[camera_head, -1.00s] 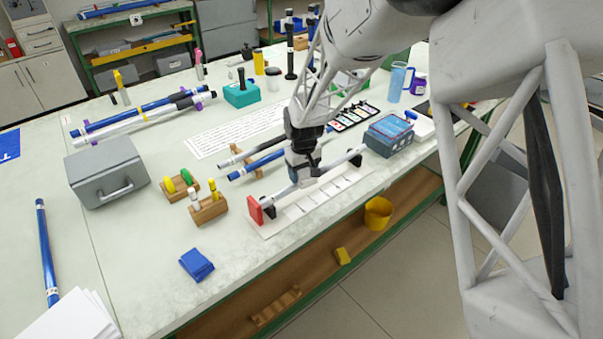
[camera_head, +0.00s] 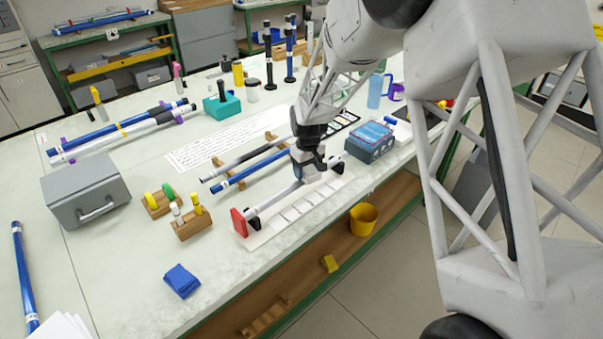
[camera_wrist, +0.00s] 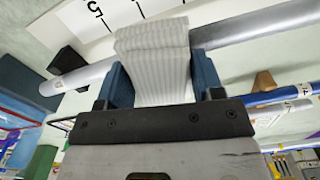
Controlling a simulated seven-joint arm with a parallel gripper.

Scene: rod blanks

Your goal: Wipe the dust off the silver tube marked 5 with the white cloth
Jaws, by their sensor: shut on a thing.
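The silver tube (camera_head: 272,203) lies in black supports along a white marked strip, its near left end by a red block (camera_head: 239,222). In the wrist view the tube (camera_wrist: 262,27) runs across the top and passes behind the cloth. A figure 5 (camera_wrist: 94,8) shows on the white strip beside it. My gripper (camera_head: 308,172) is over the right half of the tube. In the wrist view its blue fingers are shut on the white ribbed cloth (camera_wrist: 152,62), which lies against the tube. The cloth hides that stretch of tube. I cannot make out dust.
A blue rod (camera_head: 250,170) and a grey rod (camera_head: 232,165) lie on wooden rests just behind. A blue-grey box (camera_head: 369,143) stands near the tube's right end. A grey box (camera_head: 85,193), small wooden holders (camera_head: 192,224) and a blue folded cloth (camera_head: 182,281) are to the left.

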